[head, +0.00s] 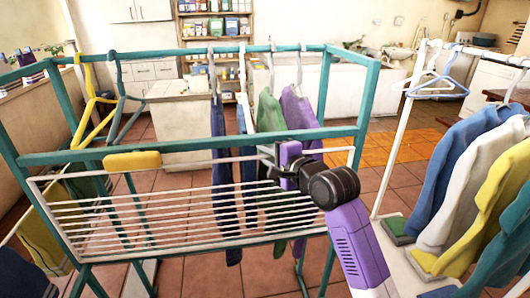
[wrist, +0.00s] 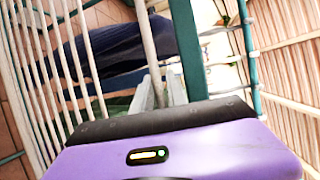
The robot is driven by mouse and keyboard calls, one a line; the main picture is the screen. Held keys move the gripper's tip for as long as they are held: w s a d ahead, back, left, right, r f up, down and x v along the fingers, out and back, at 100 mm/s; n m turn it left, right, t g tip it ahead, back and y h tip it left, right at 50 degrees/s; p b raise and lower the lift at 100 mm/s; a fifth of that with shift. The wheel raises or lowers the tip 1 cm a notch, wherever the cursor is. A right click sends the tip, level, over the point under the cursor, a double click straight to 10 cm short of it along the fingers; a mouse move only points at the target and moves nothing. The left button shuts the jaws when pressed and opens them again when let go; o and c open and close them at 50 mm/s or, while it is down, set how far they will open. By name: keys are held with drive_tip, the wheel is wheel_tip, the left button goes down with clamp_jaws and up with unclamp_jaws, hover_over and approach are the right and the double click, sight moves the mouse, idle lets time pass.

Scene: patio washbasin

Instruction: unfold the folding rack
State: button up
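The folding rack is a teal frame (head: 235,142) with a white slatted panel (head: 130,217) along its near side, a yellow piece (head: 132,161) at its top edge. The panel hangs sloping down from the teal rail. My gripper (head: 268,171) is at the panel's upper edge, right of its middle, just below the teal rail. In the wrist view, a white rod (wrist: 149,40) runs down to the grey fingers (wrist: 168,94), beside a teal bar (wrist: 186,40). The dark gripper body hides part of the fingers, so I cannot tell whether they are closed around the rod.
Yellow (head: 90,105) and teal (head: 122,105) hangers and several garments, including a green one (head: 270,115), hang on the frame behind the panel. A white rack with shirts (head: 450,180) stands close at right. A cabinet (head: 195,135) stands behind; tiled floor lies between.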

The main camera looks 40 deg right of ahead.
clamp_jaws()
drive_tip(key=shift+f, duration=0.1)
idle(1.3)
